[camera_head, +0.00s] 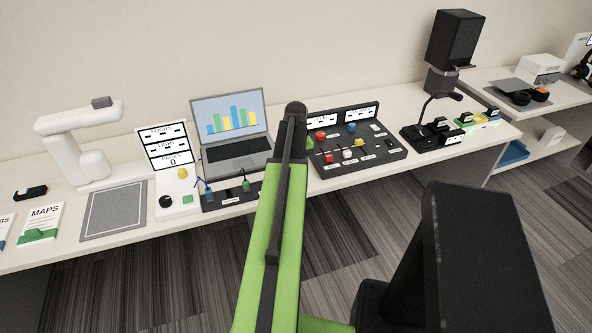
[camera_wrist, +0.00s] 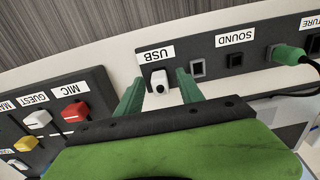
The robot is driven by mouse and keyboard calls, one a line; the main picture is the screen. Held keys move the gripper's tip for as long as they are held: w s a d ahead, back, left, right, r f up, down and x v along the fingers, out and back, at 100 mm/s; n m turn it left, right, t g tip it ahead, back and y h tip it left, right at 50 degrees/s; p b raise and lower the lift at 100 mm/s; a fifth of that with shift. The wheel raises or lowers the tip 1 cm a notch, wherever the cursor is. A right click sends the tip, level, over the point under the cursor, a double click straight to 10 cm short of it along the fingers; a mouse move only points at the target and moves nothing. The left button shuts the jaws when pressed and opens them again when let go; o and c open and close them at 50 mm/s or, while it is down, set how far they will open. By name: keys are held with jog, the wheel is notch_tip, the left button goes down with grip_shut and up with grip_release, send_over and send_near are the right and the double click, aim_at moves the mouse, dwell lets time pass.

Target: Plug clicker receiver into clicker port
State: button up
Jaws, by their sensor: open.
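My gripper (camera_wrist: 160,77) is open in the wrist view, its two green fingers on either side of a small white plug-like piece (camera_wrist: 160,84) with a dark round spot. That piece, possibly the clicker receiver, sits at the USB label (camera_wrist: 156,54) on a black port panel (camera_wrist: 215,50). I cannot tell whether the fingers touch it or how deep it sits. The panel also shows in the head view (camera_head: 219,200), partly behind my green arm. My gripper cannot be made out there. No label reading "clicker" is legible.
To the right of USB in the wrist view are a SOUND socket (camera_wrist: 235,61) and a green plug (camera_wrist: 288,53) with a black cable. A black mixer (camera_wrist: 40,110) with coloured knobs is at left. The laptop (camera_head: 232,130) stands behind the panel.

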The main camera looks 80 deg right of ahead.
jog(key=shift+r, duration=0.15)
notch_tip(320, 180, up, 17)
jog(key=p, duration=1.7)
